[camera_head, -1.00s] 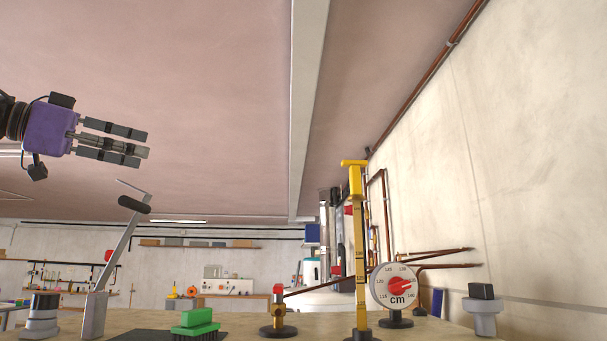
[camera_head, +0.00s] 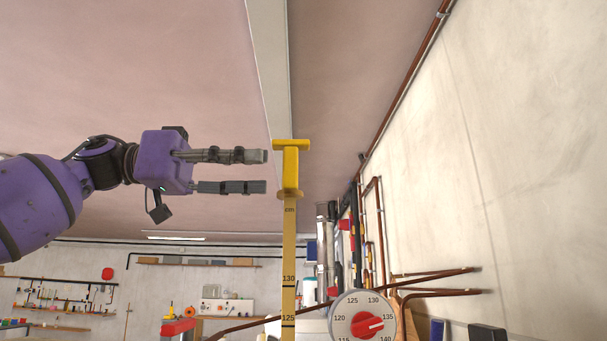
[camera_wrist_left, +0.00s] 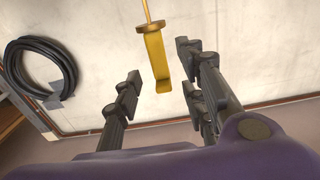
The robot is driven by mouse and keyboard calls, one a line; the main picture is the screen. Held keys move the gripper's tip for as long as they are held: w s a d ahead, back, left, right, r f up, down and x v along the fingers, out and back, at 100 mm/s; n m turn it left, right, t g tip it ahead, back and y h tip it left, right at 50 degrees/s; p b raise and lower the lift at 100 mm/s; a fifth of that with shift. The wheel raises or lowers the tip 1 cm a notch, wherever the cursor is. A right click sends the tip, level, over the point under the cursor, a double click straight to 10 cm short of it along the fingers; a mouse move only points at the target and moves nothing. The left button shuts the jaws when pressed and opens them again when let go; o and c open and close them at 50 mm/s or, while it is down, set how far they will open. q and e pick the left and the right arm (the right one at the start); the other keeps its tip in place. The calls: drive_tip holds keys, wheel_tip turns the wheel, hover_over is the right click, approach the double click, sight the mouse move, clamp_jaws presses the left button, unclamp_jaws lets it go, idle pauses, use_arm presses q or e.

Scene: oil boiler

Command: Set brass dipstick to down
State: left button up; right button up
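The brass dipstick (camera_head: 289,245) stands upright and raised, with a T-shaped yellow handle (camera_head: 291,165) on top and a centimetre scale down its rod. My left gripper (camera_head: 266,171) is open, its fingers pointing right, just left of the handle and level with it. In the left wrist view the handle (camera_wrist_left: 155,60) lies between and beyond the open fingertips (camera_wrist_left: 160,72); I see no clear contact. The dipstick's lower end is out of view. My right gripper is not in view.
A round dial gauge (camera_head: 361,319) with a red pointer stands right of the dipstick. Copper pipes (camera_head: 435,283) and a pale wall (camera_head: 530,160) are at the right. A coiled black hose (camera_wrist_left: 40,68) hangs on the wall. The space above the dipstick is free.

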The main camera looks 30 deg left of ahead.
sight(291, 166)
use_arm(q)
drive_tip(key=b+x, duration=0.1)
drive_tip(key=x, duration=0.6)
drive_tip(key=shift+f, duration=0.2)
drive_tip(key=shift+s+r, duration=0.1)
drive_tip(key=shift+s, duration=0.05)
clamp_jaws()
